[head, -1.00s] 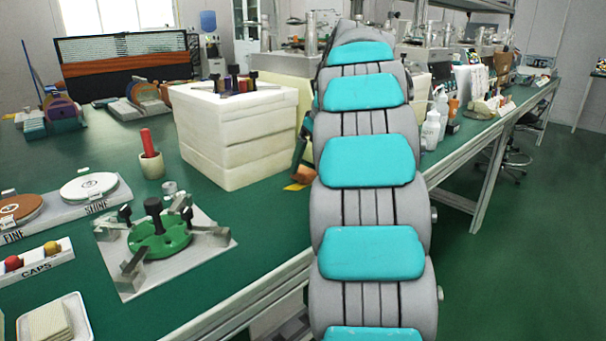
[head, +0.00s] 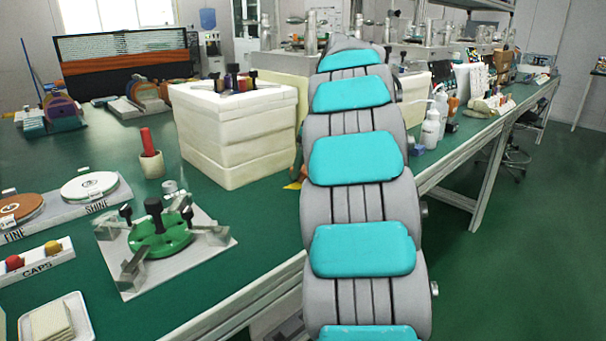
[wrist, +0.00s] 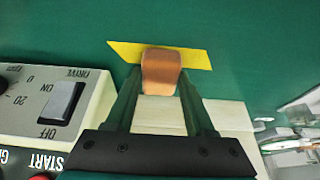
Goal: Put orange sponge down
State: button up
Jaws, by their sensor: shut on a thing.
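The orange sponge (wrist: 161,68), an orange-brown block, is between the fingers of my gripper (wrist: 161,92) in the wrist view. The gripper is shut on it. The sponge overlaps a yellow patch (wrist: 190,58) on the green surface in that view. I cannot tell whether it touches the surface. In the head view my arm hides nearly all of the gripper and sponge. A corner of the yellow patch (head: 293,186) shows there, beside the arm.
A white block stack (head: 235,140) stands left of my arm, with small things on top. A control box (wrist: 50,110) with a DRIVE switch is close left in the wrist view. A green fixture (head: 160,235) sits nearer on the green bench (head: 110,165).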

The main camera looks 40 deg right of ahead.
aim_at(305, 169)
grip_shut()
jog(key=shift+r, duration=0.2)
jog(key=shift+r, duration=1.65)
jog(key=s+b, duration=0.1)
jog(key=s, duration=0.4)
jog(key=s+r+b, duration=0.1)
jog(key=s, duration=1)
jog(key=shift+r+b, duration=0.2)
jog(key=shift+b, duration=0.2)
